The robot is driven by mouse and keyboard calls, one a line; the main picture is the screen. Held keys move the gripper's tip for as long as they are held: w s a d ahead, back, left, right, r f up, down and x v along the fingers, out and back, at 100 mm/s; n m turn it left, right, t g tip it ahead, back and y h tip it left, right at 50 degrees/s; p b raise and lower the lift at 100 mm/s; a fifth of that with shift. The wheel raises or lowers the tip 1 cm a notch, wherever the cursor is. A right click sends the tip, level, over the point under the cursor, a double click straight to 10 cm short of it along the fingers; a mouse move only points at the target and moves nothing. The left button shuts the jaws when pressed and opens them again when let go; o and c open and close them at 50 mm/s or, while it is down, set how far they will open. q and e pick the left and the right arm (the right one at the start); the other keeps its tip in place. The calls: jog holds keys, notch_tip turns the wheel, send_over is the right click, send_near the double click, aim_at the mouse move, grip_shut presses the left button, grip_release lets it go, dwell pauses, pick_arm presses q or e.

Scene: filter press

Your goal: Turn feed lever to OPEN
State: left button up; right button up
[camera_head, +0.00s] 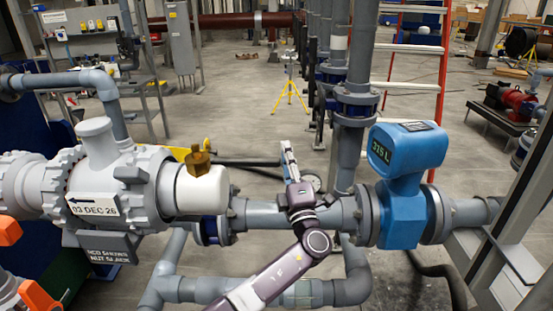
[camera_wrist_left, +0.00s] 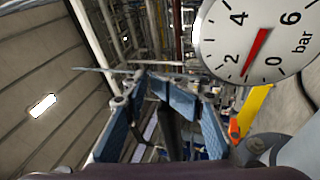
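My left gripper (camera_head: 287,150) is at the middle of the head view, above and behind the grey horizontal pipe, at the end of my purple arm. In the left wrist view its blue-padded fingers (camera_wrist_left: 160,125) stand apart with nothing between them. I cannot tell for certain which part is the feed lever. Two orange handles show at the left edge of the head view, an upper one (camera_head: 9,230) and a lower one (camera_head: 40,297), both well away from the gripper. A small orange part (camera_wrist_left: 234,131) shows beside the fingers in the left wrist view. My right gripper is not in view.
A blue flow meter (camera_head: 404,190) sits on the horizontal pipe (camera_head: 262,214), right of my arm. A grey valve body (camera_head: 125,180) with a brass fitting (camera_head: 198,160) is at left. A bar gauge (camera_wrist_left: 252,42) is close in the wrist view. Vertical pipes (camera_head: 357,60) stand behind.

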aim_at(273, 162)
pick_arm(q)
jog(key=shift+o, duration=0.4)
jog(key=shift+n+g+y, duration=0.3)
jog(key=shift+n+y, duration=0.1)
jog(key=shift+y, duration=0.3)
jog(key=a, duration=0.1)
jog(key=a+f, duration=0.2)
jog(key=shift+w+a, duration=0.15)
jog(key=shift+a, duration=0.15)
jog(key=shift+s+p, duration=0.35)
jog(key=shift+p, duration=0.1)
jog(key=s+f+p, duration=0.2)
jog(key=s+p, duration=0.2)
jog(key=s, duration=0.3)
jog(key=shift+s+d+f, duration=0.25)
jog(key=shift+d+f, duration=0.05)
jog(key=shift+d, duration=0.1)
